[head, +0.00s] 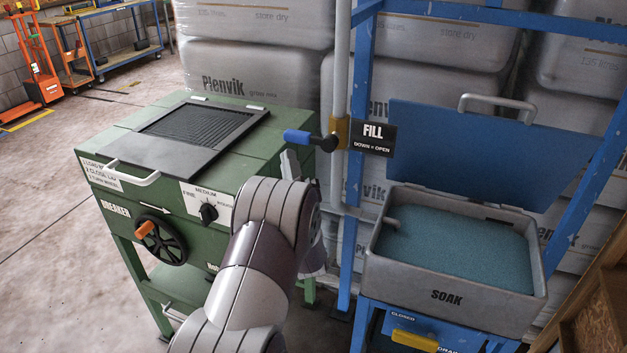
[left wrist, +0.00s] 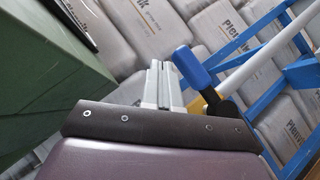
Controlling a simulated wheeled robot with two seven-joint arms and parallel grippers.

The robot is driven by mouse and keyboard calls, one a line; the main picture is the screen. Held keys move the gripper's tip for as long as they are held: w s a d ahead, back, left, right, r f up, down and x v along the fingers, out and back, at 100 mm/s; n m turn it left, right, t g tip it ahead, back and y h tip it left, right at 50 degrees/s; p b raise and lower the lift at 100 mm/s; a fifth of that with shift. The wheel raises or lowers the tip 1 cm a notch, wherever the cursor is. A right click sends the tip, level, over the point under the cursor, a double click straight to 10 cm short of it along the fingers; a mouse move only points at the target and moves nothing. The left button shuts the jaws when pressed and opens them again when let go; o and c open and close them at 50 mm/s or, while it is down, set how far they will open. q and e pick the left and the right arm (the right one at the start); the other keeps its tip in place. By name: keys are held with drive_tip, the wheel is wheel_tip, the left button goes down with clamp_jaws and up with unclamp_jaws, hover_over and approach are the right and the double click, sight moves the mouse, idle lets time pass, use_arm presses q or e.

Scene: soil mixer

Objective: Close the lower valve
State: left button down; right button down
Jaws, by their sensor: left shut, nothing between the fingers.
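The lower valve appears to be the yellow part (head: 414,340) under the soak tub, beside labels reading CLOSED and, partly cut off, DRAIN. Its lower portion is cut by the picture's bottom edge, so its full position is unclear. The upper fill valve has a blue-handled lever (head: 298,136) pointing left, roughly level, beside the FILL sign (head: 373,138). My left gripper (head: 290,163) is shut and empty, just below that blue handle. In the left wrist view its fingers (left wrist: 163,82) are together, with the blue handle (left wrist: 191,67) close on their right. My right gripper is not in view.
The grey soak tub (head: 372,278) holds teal contents, and its blue lid (head: 485,150) stands open behind. A blue frame (head: 358,80) surrounds it. The green breaker machine (head: 180,165) stands left of my arm. Stacked grey bags (head: 245,70) fill the back.

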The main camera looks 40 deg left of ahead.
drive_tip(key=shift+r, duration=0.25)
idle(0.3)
